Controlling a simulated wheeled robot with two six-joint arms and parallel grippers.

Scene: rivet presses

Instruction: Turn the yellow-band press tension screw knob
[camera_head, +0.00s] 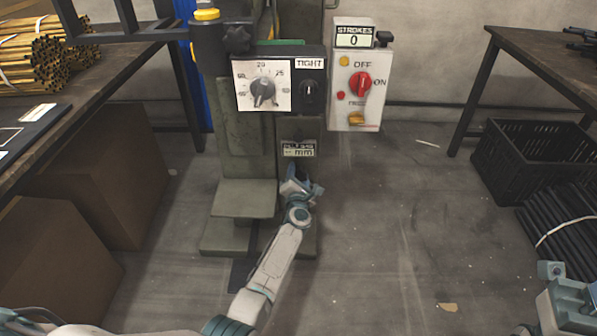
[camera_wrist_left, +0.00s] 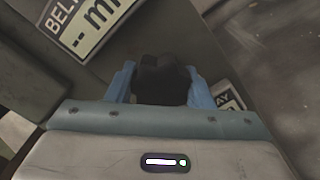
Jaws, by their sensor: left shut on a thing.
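The press (camera_head: 225,150) is a green-grey column with a yellow band (camera_head: 206,14) near its top. Low on its front is a belt label with a "-- mm" display (camera_head: 298,150), which also shows in the left wrist view (camera_wrist_left: 92,32). My left gripper (camera_head: 302,184) is just below that display. In the left wrist view its blue fingers are shut on a dark lobed knob (camera_wrist_left: 161,80), the tension screw knob. The knob is hidden in the head view. Part of my right gripper or wrist (camera_head: 568,297) shows at the lower right; its jaws are unclear.
A dial panel (camera_head: 279,82) labelled "TIGHT" is above the display. A control box (camera_head: 359,85) with a red switch and "STROKES 0" hangs to its right. Tables flank both sides, with brown boxes (camera_head: 110,172) left and a black crate (camera_head: 535,160) right. Floor right of the press is mostly clear.

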